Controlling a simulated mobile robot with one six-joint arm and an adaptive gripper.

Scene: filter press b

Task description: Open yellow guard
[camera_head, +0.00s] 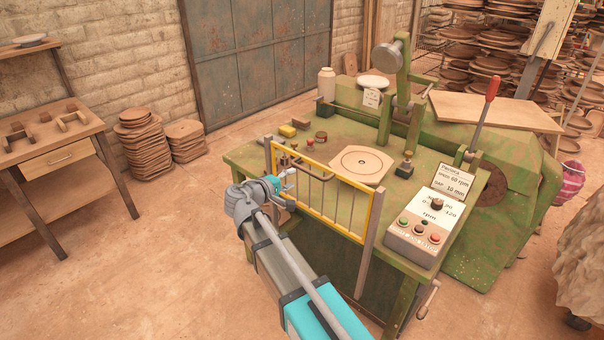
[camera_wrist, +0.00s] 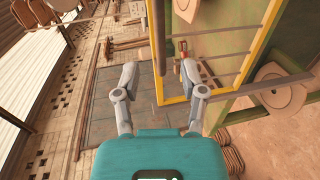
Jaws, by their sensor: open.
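The yellow guard (camera_head: 335,228) is a yellow frame with thin upright bars. It stands upright along the front edge of the green press table, between two grey posts, and looks closed. My gripper (camera_head: 290,181) is at the guard's left end, near the left post. In the wrist view my gripper (camera_wrist: 160,78) has its two fingers spread, with nothing held. There, a corner of the yellow guard (camera_wrist: 172,99) and one of its edges show between the fingers. I cannot tell whether the fingers touch it or how far off it is.
A control box (camera_head: 424,231) with buttons stands at the right, by a red-handled lever (camera_head: 484,113). A wooden workbench (camera_head: 40,155) and stacked plates (camera_head: 143,150) are at left. Floor at front left is clear.

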